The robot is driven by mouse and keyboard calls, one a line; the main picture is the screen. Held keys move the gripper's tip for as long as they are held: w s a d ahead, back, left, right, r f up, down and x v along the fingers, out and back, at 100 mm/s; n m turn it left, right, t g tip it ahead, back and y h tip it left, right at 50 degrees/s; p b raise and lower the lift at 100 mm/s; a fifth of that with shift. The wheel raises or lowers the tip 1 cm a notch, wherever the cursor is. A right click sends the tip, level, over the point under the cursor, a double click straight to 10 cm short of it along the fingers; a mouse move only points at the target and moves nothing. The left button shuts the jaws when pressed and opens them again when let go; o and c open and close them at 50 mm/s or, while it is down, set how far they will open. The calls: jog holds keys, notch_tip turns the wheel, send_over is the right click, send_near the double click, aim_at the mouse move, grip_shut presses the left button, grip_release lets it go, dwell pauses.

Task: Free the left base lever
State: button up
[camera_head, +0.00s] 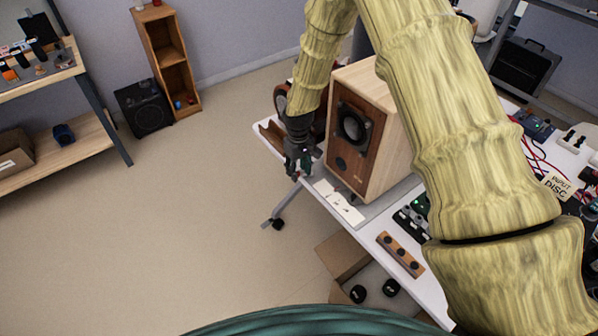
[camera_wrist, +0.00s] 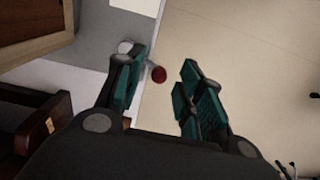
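My gripper (camera_head: 298,165) is at the left end of the white table, beside the front left of the wooden speaker (camera_head: 376,140). In the wrist view my gripper (camera_wrist: 162,82) has its two teal fingers apart, with nothing gripped. A small red knob (camera_wrist: 159,74), seemingly the end of the left base lever, shows in the gap, nearer the left finger. A pale metal part (camera_wrist: 125,47) beside it is partly hidden by that finger. I cannot tell the knob's depth relative to the fingertips. In the head view the lever is too small or hidden to make out.
The speaker's wooden edge (camera_wrist: 35,30) fills the wrist view's upper left. White cards (camera_head: 340,203) lie before the speaker. A wooden strip with dark knobs (camera_head: 400,254) and electronics with wires crowd the table's right. An open cardboard box (camera_head: 342,257) is below; floor at left is clear.

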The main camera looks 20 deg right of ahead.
aim_at(299, 174)
notch_tip(299, 174, up, 11)
dwell(0.4)
dwell(0.4)
jog(key=shift+s, duration=0.1)
jog(key=s+f+m, duration=0.2)
jog(key=s+f, duration=1.6)
jog(key=s+d+f+m, duration=0.1)
jog(key=s+f, duration=0.2)
jog(key=s, duration=0.9)
jog(key=s+d+f+m, duration=0.1)
jog(key=s+f, duration=0.2)
jog(key=s, duration=1)
jog(key=shift+s+d, duration=0.15)
